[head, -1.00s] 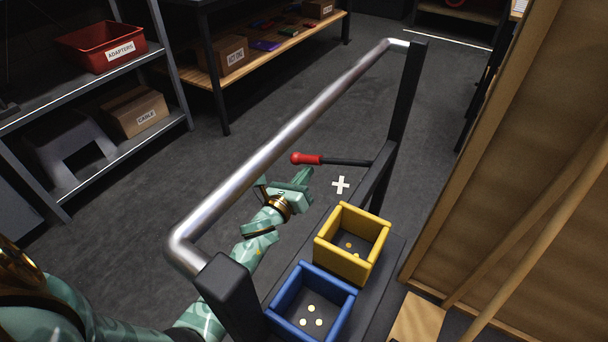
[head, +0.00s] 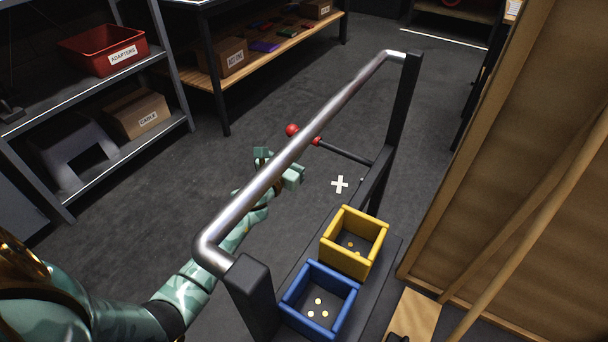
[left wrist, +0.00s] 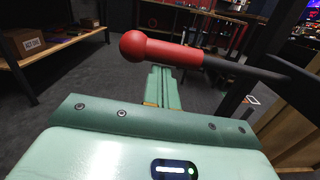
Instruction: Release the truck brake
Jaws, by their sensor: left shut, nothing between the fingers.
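The truck's brake lever is a dark rod with a red grip and round red knob (head: 292,130). It sticks out to the left from the truck's dark frame and tilts upward toward the knob, partly behind the silver handlebar (head: 245,200). My left gripper (head: 262,155) is shut and empty, just below and left of the lever, partly hidden by the handlebar. In the left wrist view the red grip (left wrist: 175,52) crosses just past the shut fingertips (left wrist: 160,72); I cannot tell whether they touch. My right gripper is not in view.
A yellow bin (head: 327,255) and a blue bin (head: 318,322), with small round marks inside, stand on the truck deck, near a white cross mark (head: 340,184). A wooden panel (head: 540,150) stands at the right. Shelves (head: 175,60) line the left; floor between is clear.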

